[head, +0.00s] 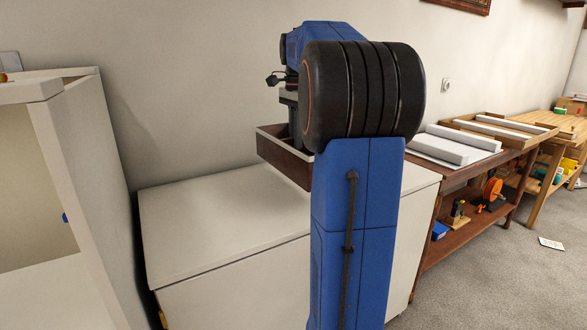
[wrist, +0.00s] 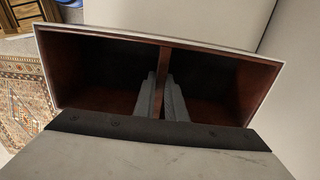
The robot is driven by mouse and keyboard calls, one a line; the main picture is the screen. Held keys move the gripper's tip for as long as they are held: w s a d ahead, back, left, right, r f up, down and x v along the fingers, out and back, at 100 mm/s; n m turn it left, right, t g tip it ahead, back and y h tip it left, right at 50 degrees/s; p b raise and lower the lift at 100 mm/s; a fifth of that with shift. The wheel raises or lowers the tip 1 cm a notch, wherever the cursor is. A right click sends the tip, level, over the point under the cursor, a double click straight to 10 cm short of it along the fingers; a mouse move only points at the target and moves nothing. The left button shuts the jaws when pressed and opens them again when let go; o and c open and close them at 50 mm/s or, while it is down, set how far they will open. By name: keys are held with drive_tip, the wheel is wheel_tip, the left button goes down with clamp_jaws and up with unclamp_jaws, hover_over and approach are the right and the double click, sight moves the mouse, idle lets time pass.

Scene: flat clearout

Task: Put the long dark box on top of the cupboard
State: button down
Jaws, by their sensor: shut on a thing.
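The long dark box (head: 283,157) is an open-topped, dark brown box with a pale rim. In the wrist view the box (wrist: 95,75) shows two empty compartments split by a thin divider. My gripper (wrist: 165,100) has its two grey fingers down inside the box, shut on that divider. In the head view the box is level over the white cupboard (head: 215,225), towards its back. I cannot tell whether the box touches the cupboard's flat top. My arm hides the box's right part, part of the cupboard and most of my gripper.
A taller white open unit (head: 95,130) stands close on the left. The cupboard's top is bare on its left side. A brown workbench (head: 465,175) with grey bars and trays stands to the right. The wall is close behind. A patterned rug (wrist: 22,95) lies on the floor.

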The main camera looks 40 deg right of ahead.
drive_tip(key=shift+f, duration=3.8)
drive_tip(key=shift+f, duration=0.1)
drive_tip(key=c, duration=1.8)
unclamp_jaws()
wheel_tip(320, 180, up, 12)
drive_tip(key=shift+r, duration=0.1)
